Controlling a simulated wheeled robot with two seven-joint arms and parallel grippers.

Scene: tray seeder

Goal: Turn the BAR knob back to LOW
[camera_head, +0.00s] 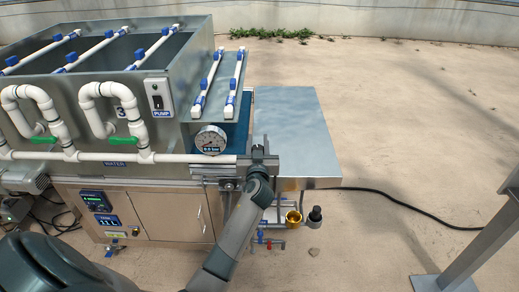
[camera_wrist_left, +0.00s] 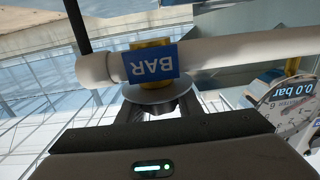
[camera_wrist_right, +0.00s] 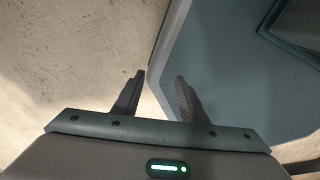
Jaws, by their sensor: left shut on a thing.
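The BAR knob (camera_wrist_left: 155,97) is a round grey disc with a yellow collar, under a blue BAR label (camera_wrist_left: 151,63) on a white pipe (camera_wrist_left: 230,50). In the left wrist view my left gripper (camera_wrist_left: 155,108) is shut on the knob; its fingers hide part of it. In the head view my left gripper (camera_head: 258,160) is at the right end of the white pipe and hides the knob. The pressure gauge (camera_head: 210,140) beside it shows 0.0 bar, also in the left wrist view (camera_wrist_left: 282,104). My right gripper (camera_wrist_right: 158,92) is open and empty.
The seeder cabinet (camera_head: 170,212) stands at the left, with green-handled valves (camera_head: 124,141) on white pipes. A metal side table (camera_head: 300,135) lies right of my left gripper. Yellow and black fittings (camera_head: 293,217) sit below it. Open floor and a cable (camera_head: 400,203) are at the right.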

